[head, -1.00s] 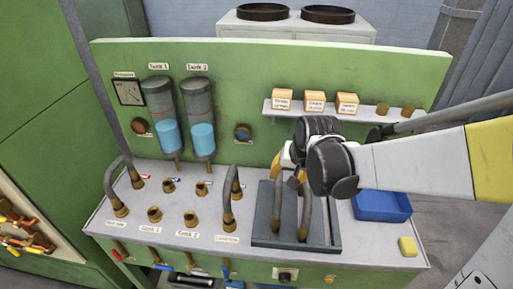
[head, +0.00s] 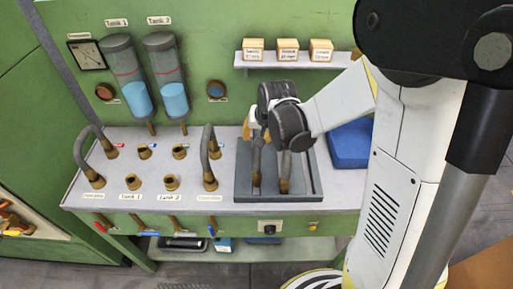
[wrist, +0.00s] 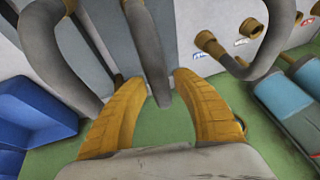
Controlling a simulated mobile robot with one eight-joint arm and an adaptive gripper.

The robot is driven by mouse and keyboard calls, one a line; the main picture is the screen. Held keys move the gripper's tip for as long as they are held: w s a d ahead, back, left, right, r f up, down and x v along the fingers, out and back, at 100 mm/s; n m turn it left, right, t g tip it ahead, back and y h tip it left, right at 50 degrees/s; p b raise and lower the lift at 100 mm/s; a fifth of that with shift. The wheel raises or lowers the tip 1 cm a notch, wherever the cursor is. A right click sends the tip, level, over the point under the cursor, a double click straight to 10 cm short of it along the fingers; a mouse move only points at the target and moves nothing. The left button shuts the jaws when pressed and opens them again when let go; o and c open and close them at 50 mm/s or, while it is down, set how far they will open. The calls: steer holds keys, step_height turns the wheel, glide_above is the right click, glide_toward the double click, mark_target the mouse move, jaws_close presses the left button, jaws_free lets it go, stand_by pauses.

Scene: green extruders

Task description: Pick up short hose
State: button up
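Two grey hoses with brass ends sit in a dark tray (head: 305,197) on the workbench. The left hose (head: 257,160) is below my gripper (head: 254,133) in the head view, and the right hose (head: 284,165) stands beside it. Which is the short hose I cannot tell. In the wrist view, my gripper's yellow fingers (wrist: 153,78) are spread apart. A grey hose (wrist: 148,45) passes between them with a gap on both sides. The other hose (wrist: 55,60) is outside the left finger. My wrist hides the hose tops in the head view.
A blue bin (head: 350,146) stands right of the tray. Curved hoses (head: 208,150) and brass fittings (head: 171,182) are on the bench to the left. The green panel (head: 230,30) with two tanks and a shelf (head: 290,64) rises behind.

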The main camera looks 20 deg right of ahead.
jaws_close()
